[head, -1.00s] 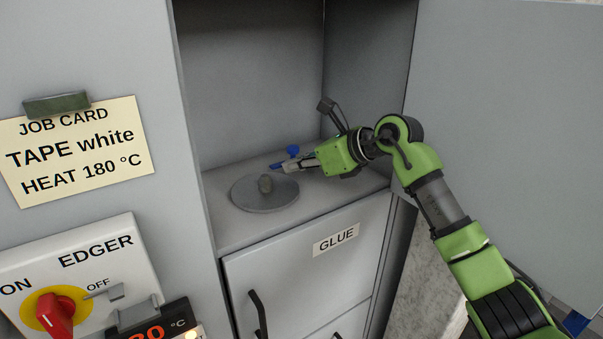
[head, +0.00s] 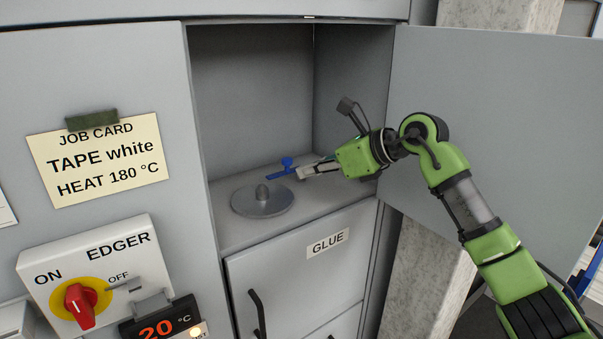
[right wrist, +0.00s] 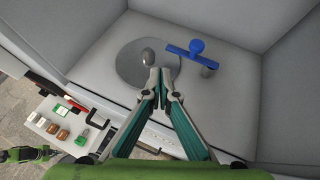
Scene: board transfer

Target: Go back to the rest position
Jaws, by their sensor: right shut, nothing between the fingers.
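My right gripper (head: 304,172) is inside the open compartment of the grey cabinet, above its floor. Its fingers are shut and empty; the right wrist view shows the closed tips (right wrist: 160,72) at the near edge of a round grey disc. The disc (head: 250,205) lies flat on the compartment floor with a short rounded knob (head: 262,191) at its middle. A blue handle-like part (head: 284,170) is just beyond the fingertips in the head view; in the right wrist view it lies right of them, apart.
The open cabinet door (head: 500,130) stands right behind my right arm. Below the compartment is a GLUE drawer (head: 300,275) with a dark handle. At left are a job card (head: 100,160), the EDGER panel with a red knob (head: 80,305), and a display (head: 160,328) reading 20 °C.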

